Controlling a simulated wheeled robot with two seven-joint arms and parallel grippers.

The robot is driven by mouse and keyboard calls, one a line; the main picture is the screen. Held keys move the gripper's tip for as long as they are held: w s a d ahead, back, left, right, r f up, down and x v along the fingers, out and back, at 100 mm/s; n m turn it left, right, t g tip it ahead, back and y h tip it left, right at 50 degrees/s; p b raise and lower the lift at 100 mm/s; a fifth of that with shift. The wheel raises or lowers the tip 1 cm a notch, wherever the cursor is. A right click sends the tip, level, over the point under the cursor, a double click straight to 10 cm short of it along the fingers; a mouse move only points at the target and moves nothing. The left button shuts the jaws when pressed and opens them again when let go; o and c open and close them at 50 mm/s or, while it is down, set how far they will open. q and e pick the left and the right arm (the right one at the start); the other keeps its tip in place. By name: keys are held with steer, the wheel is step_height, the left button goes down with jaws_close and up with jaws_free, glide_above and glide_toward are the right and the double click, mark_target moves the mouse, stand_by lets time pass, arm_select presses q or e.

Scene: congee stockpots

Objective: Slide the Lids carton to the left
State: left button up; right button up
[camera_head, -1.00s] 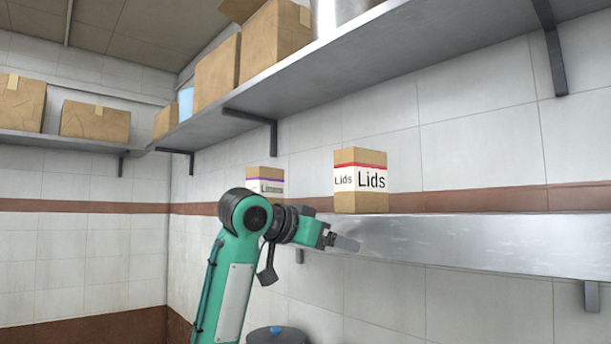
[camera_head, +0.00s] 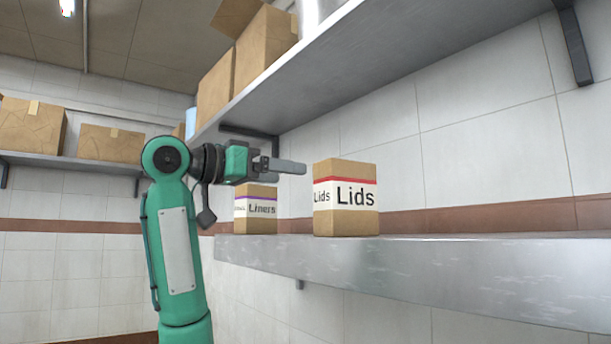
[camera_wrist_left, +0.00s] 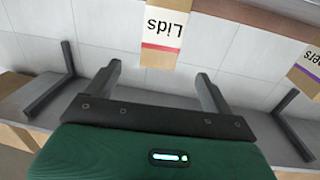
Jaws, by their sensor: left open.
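The Lids carton (camera_head: 346,222), brown with a white label and red stripe, stands upright on the lower metal shelf (camera_head: 420,268). In the left wrist view the Lids carton (camera_wrist_left: 163,50) shows upside down ahead of the fingers. My left gripper (camera_head: 290,167) is open and empty, up and to the left of the Lids carton in the head view. In the left wrist view its two fingers (camera_wrist_left: 157,85) are spread wide, with the carton beyond their tips and no clear contact. My right gripper is not in view.
The Liners carton (camera_head: 256,222) stands left of the Lids carton with a gap between; it also shows in the left wrist view (camera_wrist_left: 308,68). An upper shelf (camera_head: 330,62) with brown boxes hangs above. The lower shelf is clear to the right.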

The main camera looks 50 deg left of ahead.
mark_target(321, 174)
arm_select(q)
steer(key=w+p, duration=0.1)
steer(key=w, duration=0.1)
steer(key=w+p, duration=0.1)
steer(key=w, duration=0.1)
steer(key=w+d+r+p, duration=0.1)
steer(key=w, duration=0.1)
steer(key=w+p, duration=0.1)
steer(key=w, duration=0.1)
steer(key=w+p, duration=0.2)
steer(key=w, duration=0.1)
steer(key=shift+w+d+f, duration=0.15)
steer(key=shift+w+d, duration=0.15)
steer(key=shift+d, duration=0.1)
steer(key=shift+w+d+f, duration=0.1)
steer(key=shift+w, duration=0.55)
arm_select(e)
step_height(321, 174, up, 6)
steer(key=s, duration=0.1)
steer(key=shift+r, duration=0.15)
arm_select(q)
steer(key=c, duration=1.2)
steer(key=shift+w, duration=0.1)
steer(key=shift+c, duration=0.2)
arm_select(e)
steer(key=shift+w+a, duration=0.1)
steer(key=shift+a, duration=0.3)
